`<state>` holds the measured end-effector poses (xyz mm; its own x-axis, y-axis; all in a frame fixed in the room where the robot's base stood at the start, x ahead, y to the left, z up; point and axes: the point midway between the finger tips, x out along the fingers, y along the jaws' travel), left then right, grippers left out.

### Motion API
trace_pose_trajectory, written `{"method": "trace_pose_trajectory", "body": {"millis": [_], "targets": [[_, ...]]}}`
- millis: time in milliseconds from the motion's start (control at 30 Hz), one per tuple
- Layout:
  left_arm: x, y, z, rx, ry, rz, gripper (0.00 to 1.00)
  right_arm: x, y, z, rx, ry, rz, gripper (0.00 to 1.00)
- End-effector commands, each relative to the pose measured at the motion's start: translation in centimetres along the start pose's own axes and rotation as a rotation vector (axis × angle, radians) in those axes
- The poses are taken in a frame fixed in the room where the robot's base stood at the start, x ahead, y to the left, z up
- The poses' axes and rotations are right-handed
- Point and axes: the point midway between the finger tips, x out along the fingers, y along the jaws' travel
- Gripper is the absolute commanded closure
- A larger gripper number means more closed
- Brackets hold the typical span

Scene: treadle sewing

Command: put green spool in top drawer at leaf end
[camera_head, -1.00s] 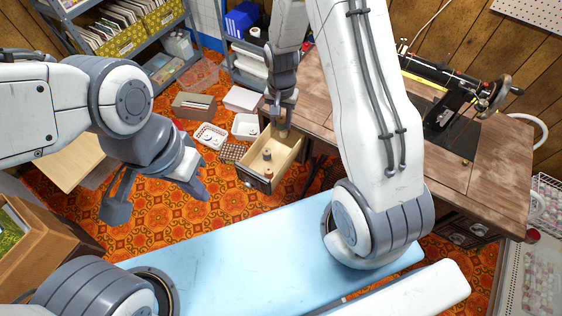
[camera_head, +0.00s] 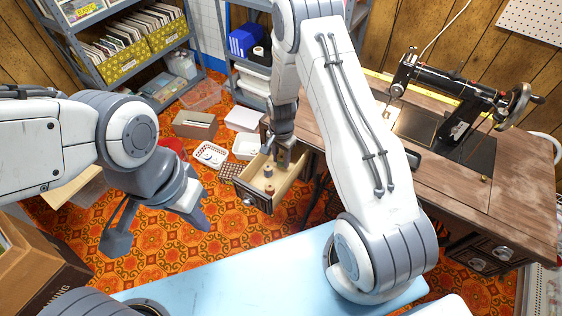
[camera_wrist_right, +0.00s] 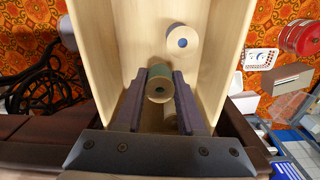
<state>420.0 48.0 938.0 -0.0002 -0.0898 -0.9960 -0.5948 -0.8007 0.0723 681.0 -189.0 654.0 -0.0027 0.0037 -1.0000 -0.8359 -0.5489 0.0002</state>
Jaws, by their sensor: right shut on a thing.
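The top drawer (camera_head: 248,198) is pulled out at the left, leaf end of the sewing table. My right gripper (camera_head: 283,162) reaches down into its back part. In the right wrist view, the gripper (camera_wrist_right: 160,92) is shut on the green spool (camera_wrist_right: 160,72), whose pale end faces the camera, between the pale drawer walls (camera_wrist_right: 97,45). Whether the spool touches the drawer floor cannot be told. Another spool (camera_wrist_right: 182,40) stands in the drawer, and small spools (camera_head: 269,171) also show in the head view. My left gripper (camera_head: 155,222) is open and empty over the floor.
The sewing machine (camera_head: 465,100) stands on the wooden table (camera_head: 440,165). White baskets (camera_head: 210,154) and boxes (camera_head: 194,124) lie on the floor left of the drawer. A pale blue surface (camera_head: 230,270) lies in front.

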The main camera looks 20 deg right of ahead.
Motion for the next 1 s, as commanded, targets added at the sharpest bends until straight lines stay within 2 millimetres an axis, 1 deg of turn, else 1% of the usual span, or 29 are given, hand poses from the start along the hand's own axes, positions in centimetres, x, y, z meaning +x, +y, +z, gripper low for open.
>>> {"method": "trace_pose_trajectory", "body": {"millis": [33, 100, 367, 500, 533, 567, 600, 867, 1000], "targets": [[0.1, 0.0, 0.0, 0.000, 0.000, 0.000, 1.00, 0.8, 0.1, 0.0, 0.000, -0.002, 0.003, 1.00], [0.1, 0.0, 0.0, 0.000, 0.000, 0.000, 1.00, 1.4, 0.0, 0.0, 0.000, 0.000, 0.001, 1.00], [0.1, 0.0, 0.0, 0.000, 0.000, 0.000, 1.00, 1.5, 0.0, 0.0, 0.000, 0.001, -0.001, 1.00], [0.4, 0.0, 0.0, 0.000, 0.000, 0.000, 1.00, 1.9, 0.0, 0.0, -0.001, 0.000, 0.000, 1.00], [0.3, 0.0, 0.0, 0.000, 0.000, 0.000, 1.00, 1.8, 0.0, 0.0, -0.001, 0.000, -0.001, 0.50], [0.3, 0.0, 0.0, 0.000, 0.000, 0.000, 1.00, 1.8, 0.0, 0.0, -0.001, 0.000, -0.001, 0.39], [0.3, 0.0, 0.0, 0.000, 0.000, 0.000, 1.00, 1.8, 0.0, 0.0, -0.001, 0.000, -0.001, 0.32], [0.2, 0.0, 0.0, 0.000, 0.000, 0.000, 1.00, 1.7, 0.0, 0.0, -0.001, 0.000, 0.000, 0.32], [0.0, 0.0, 0.0, 0.000, 0.000, 0.000, 1.00, 1.0, -0.1, 0.0, -0.001, 0.001, -0.002, 0.32]]}}
